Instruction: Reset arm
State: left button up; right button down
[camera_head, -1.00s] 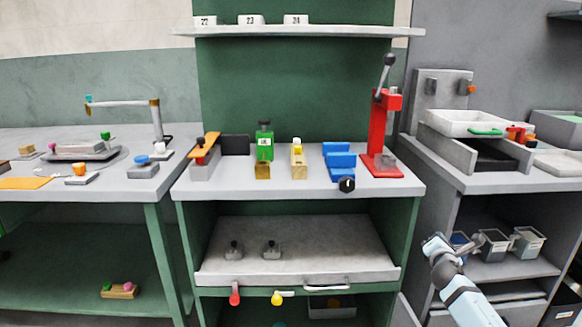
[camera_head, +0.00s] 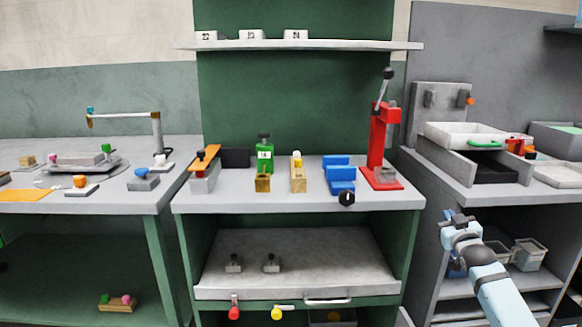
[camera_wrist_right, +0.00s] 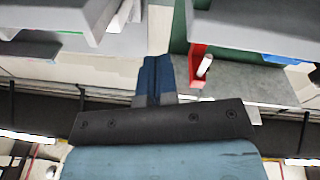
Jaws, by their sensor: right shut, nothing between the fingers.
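My right gripper (camera_head: 457,216) is at the lower right in the head view, in front of the right-hand cabinet and apart from everything on the benches. It also shows in the right wrist view (camera_wrist_right: 156,62), with its dark blue fingers together and nothing between them. My light blue right arm comes up from the bottom right. My left gripper is not seen in the head view.
A white tray (camera_head: 460,137) lies on the right cabinet. Grey bins (camera_head: 528,254) sit on its shelf, partly behind my right arm. The space before the middle bench is clear.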

jog(key=s+a+f+n+g+y, duration=0.1)
jog(key=s+a+f+y, duration=0.3)
jog(key=s+a, duration=0.7)
jog(key=s+a+f+n+y, duration=0.1)
jog(key=s+a+f+y, duration=0.1)
jog(key=s+a+f, duration=0.65)
jog(key=s+a+r+y, duration=0.1)
jog(key=s+a+r, duration=0.25)
jog(key=s, duration=0.55)
jog(key=s+a+r+m+y, duration=0.1)
jog(key=s+a+r+y, duration=0.15)
jog(key=s+a, duration=0.4)
jog(key=s+a+r, duration=0.2)
jog(key=s+r, duration=0.2)
jog(key=s, duration=0.6)
pick_arm(q)
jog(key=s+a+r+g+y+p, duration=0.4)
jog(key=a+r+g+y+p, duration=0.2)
jog(key=p, duration=3.2)
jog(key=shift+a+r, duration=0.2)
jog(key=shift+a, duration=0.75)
pick_arm(e)
jog(key=s+d+r+g+h, duration=0.4)
jog(key=d+r+g+h, duration=0.1)
jog(key=d+r+g, duration=0.1)
jog(key=shift+s+d+r+g+h, duration=0.2)
jog(key=shift+d+r+g+h, duration=0.15)
jog(key=shift+d+g, duration=0.4)
